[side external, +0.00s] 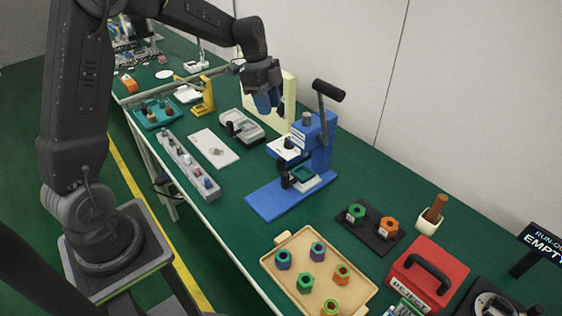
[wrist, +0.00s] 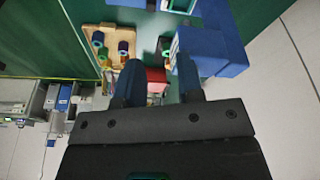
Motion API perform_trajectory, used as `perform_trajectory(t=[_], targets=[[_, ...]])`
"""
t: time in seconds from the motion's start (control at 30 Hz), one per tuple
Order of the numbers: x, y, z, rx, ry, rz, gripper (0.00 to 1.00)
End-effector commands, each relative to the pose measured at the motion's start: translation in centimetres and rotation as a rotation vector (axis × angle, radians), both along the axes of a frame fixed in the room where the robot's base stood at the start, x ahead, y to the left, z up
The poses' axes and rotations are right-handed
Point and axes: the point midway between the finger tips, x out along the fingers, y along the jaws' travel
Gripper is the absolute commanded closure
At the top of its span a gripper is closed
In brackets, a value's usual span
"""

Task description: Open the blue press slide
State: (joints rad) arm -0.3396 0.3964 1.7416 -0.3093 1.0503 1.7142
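The blue press (side external: 318,150) stands on its flat blue base (side external: 272,200) near the middle of the bench in the side view. Its slide (side external: 303,174), with a teal pocket and a dark part at its front, sits low under the press head. How far out it stands is hard to tell. The black lever grip (side external: 329,90) is raised above the press. My gripper (side external: 266,104) is in the air, left of and above the press, touching nothing. In the wrist view my gripper (wrist: 158,84) has its blue fingers apart and empty; the press (wrist: 212,50) shows behind the right finger.
A tan tray (side external: 283,236) holds several coloured nuts. A dark plate (side external: 378,238) bears a green and an orange nut. A red reject box (side external: 428,276) stands at the near right. A grey device (side external: 240,128) and white plate (side external: 212,149) lie left of the press.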

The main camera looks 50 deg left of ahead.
Motion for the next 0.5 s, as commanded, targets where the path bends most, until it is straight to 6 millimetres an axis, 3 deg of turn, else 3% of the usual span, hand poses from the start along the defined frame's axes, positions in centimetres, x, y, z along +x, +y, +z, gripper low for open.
perform_trajectory(t=[0.03,0.2,0.5], targets=[[1.1,1.3,-2.1,-0.024,0.005,-0.06,0.66],[3.2,4.0,-6.6,-0.088,-0.022,-0.248,0.66],[4.0,5.0,-9.7,-0.122,-0.051,-0.353,0.66]])
